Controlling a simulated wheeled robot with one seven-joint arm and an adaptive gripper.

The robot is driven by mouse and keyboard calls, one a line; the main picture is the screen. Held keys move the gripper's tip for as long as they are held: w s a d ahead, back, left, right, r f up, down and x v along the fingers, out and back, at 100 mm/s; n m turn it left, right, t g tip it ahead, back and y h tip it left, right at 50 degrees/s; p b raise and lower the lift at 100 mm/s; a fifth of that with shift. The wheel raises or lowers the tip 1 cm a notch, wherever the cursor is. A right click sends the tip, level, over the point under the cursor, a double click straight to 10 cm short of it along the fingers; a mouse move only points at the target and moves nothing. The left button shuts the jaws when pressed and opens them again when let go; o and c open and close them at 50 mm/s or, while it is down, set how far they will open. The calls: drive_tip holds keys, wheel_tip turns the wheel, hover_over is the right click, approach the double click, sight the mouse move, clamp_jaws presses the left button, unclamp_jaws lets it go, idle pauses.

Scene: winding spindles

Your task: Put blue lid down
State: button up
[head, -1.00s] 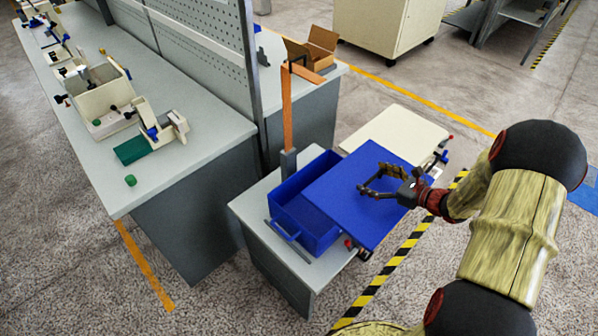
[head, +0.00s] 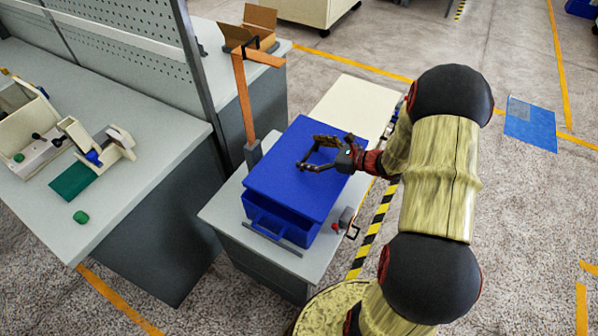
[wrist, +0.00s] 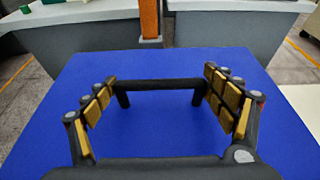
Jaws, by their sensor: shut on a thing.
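The blue lid (head: 285,180) is a flat blue panel lying level over the blue box (head: 278,224) on the grey bench. It covers the box opening, so the inside is hidden. I cannot tell whether a thin gap is left between lid and rim. My gripper (head: 312,156) is at the lid's upper right part. In the wrist view the lid (wrist: 150,130) fills most of the picture, and my gripper's fingers (wrist: 160,97) stand at both ends of its dark handle (wrist: 160,85), shut on it.
An orange post (head: 243,95) rises from the bench just behind the box. A cream board (head: 352,103) lies at the back right. The grey bench top (head: 222,215) is clear at the left of the box. A long workbench (head: 150,140) with fixtures stands at the left.

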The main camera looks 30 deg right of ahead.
drive_tip(key=a+f, duration=0.1)
drive_tip(key=f, duration=0.1)
drive_tip(key=a+f+b, duration=0.1)
drive_tip(key=a+f, duration=0.1)
drive_tip(key=shift+w, duration=0.4)
drive_tip(key=f+b, duration=0.2)
drive_tip(key=f, duration=0.1)
drive_tip(key=shift+a+f, duration=0.2)
drive_tip(key=shift+f, duration=0.1)
drive_tip(key=o, duration=1.3)
drive_tip(key=shift+o, duration=0.2)
